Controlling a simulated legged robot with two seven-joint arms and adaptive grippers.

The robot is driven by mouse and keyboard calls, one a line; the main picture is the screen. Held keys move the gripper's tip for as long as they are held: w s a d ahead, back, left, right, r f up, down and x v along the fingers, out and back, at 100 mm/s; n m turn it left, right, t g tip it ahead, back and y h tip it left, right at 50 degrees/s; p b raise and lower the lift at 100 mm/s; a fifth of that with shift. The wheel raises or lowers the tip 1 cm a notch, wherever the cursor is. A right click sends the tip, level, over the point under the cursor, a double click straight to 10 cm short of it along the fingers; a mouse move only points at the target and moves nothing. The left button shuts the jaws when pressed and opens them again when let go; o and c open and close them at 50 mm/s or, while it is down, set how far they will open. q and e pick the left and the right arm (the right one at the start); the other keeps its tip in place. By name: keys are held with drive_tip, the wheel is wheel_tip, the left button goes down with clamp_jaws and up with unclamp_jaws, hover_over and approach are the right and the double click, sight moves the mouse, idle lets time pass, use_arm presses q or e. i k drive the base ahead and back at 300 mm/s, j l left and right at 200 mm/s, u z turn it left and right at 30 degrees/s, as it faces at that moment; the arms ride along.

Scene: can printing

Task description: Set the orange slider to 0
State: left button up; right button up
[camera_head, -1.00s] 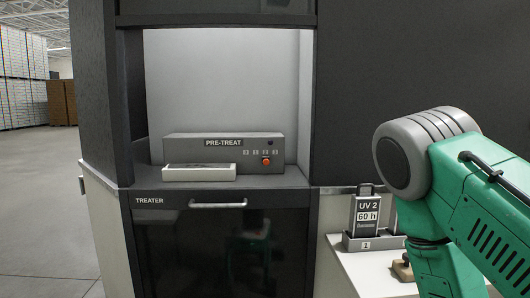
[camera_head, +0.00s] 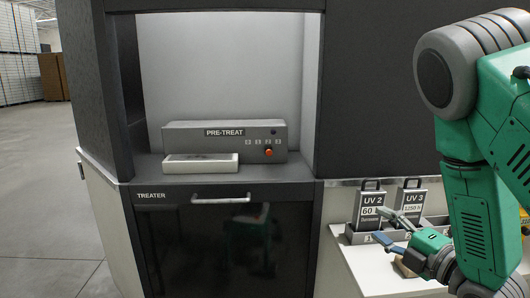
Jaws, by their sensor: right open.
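The orange slider (camera_head: 268,153) is a small round orange knob on the front of the grey PRE-TREAT box (camera_head: 188,142). It sits under a row of several small scale marks, toward their right part; the digits are too small to read surely. My right gripper (camera_head: 377,224) is open and empty, low at the right, in front of the UV lamp cases and well away from the slider. Its fingers point left. My left gripper is not in view.
The box stands in the treater recess behind a pale open tray (camera_head: 200,165). A bar handle (camera_head: 221,200) sticks out below. UV 2 (camera_head: 366,202) and UV 3 (camera_head: 413,196) cases stand in holders on a white side counter (camera_head: 352,262). Floor at left is clear.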

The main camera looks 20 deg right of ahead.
sight(267, 149)
drive_tip(key=i+j, duration=0.15)
drive_tip(key=i, duration=0.5)
drive_tip(key=i+j, duration=0.15)
drive_tip(key=i, duration=0.5)
